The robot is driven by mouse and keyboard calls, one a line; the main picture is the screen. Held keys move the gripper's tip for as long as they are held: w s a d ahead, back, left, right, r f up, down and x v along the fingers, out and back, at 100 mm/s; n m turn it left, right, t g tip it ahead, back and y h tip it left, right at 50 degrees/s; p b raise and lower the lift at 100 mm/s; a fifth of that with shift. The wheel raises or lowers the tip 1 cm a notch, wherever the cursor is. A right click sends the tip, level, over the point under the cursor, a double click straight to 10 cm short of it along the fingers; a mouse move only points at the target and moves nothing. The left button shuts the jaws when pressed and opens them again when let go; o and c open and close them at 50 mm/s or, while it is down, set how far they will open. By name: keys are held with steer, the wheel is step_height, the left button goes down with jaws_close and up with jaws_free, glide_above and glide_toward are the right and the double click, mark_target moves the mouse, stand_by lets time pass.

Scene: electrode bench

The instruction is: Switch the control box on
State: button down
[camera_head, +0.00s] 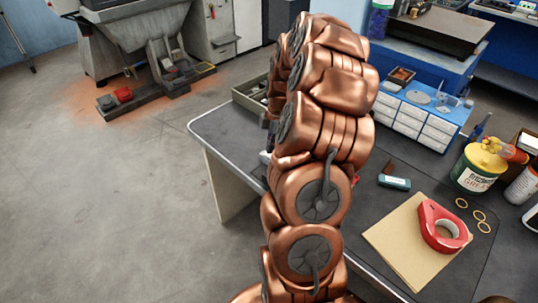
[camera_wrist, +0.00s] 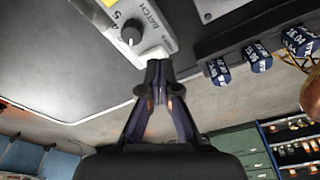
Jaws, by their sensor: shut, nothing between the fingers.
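The control box (camera_wrist: 120,15) is at the top of the wrist view, partly cut off by the edge. It is pale grey with a dark round knob (camera_wrist: 131,35), the lettering "BATCH" and a yellow strip with numbers. My gripper (camera_wrist: 158,75) is shut and empty, its fingertips at the near end of the box, just below the knob in the picture. I cannot tell whether the tips touch the box. A switch is not clearly visible. In the head view my arm hides the gripper and most of the bench behind it.
Several dark blue cylinders (camera_wrist: 257,57) show in the wrist view.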

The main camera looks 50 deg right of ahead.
steer(key=shift+f+b, duration=0.45)
steer(key=shift+f, duration=0.5)
stand_by(0.6)
steer(key=shift+r, duration=3.55)
